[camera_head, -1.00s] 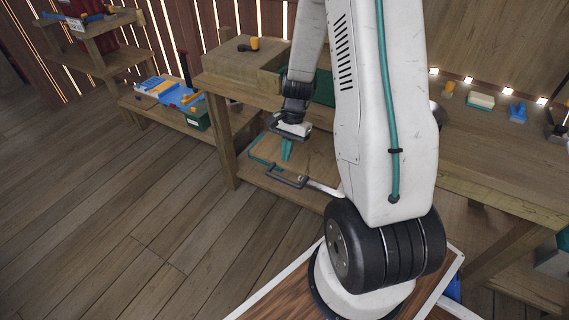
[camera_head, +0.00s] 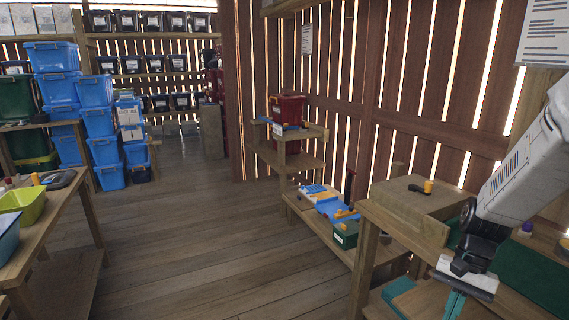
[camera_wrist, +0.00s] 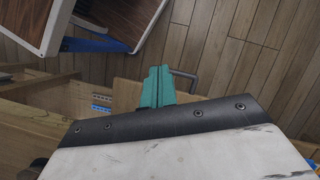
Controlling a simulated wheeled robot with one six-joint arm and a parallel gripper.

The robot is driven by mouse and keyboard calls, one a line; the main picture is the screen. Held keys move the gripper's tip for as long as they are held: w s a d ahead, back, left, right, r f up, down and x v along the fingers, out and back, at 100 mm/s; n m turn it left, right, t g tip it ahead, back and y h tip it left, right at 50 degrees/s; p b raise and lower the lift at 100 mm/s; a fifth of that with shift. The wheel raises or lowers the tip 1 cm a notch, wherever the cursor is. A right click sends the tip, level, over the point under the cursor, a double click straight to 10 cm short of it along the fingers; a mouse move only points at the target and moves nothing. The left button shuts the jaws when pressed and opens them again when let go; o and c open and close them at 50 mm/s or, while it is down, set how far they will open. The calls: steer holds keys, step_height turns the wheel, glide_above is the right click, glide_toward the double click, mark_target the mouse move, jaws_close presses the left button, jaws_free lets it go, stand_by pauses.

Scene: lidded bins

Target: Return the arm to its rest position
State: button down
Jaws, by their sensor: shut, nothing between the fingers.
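My gripper (camera_head: 453,303) is at the lower right of the head view, beside the wooden workbench, with its teal fingers pointing down. In the wrist view the teal fingers (camera_wrist: 157,86) are together with nothing between them. My white arm (camera_head: 525,165) comes in from the right edge of the head view. The rest of the arm and my base are outside the head view.
The workbench (camera_head: 361,268) with a wooden box (camera_head: 410,203) stands close to my gripper. A low shelf with a green box (camera_head: 344,234) is farther back. Stacked blue bins (camera_head: 100,120) stand far left. The plank floor (camera_head: 220,220) between is clear.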

steer(key=s+a+r+n+t+h, duration=0.1)
steer(key=s+a+r+n, duration=0.3)
steer(key=r, duration=0.5)
steer(key=s+a+r+n+t+h, duration=0.2)
steer(key=s+a+r+n+t, duration=0.1)
steer(key=s+a+r+n, duration=0.2)
steer(key=shift+s+a+r, duration=1.4)
steer(key=shift+s+r, duration=0.55)
steer(key=shift+s, duration=0.45)
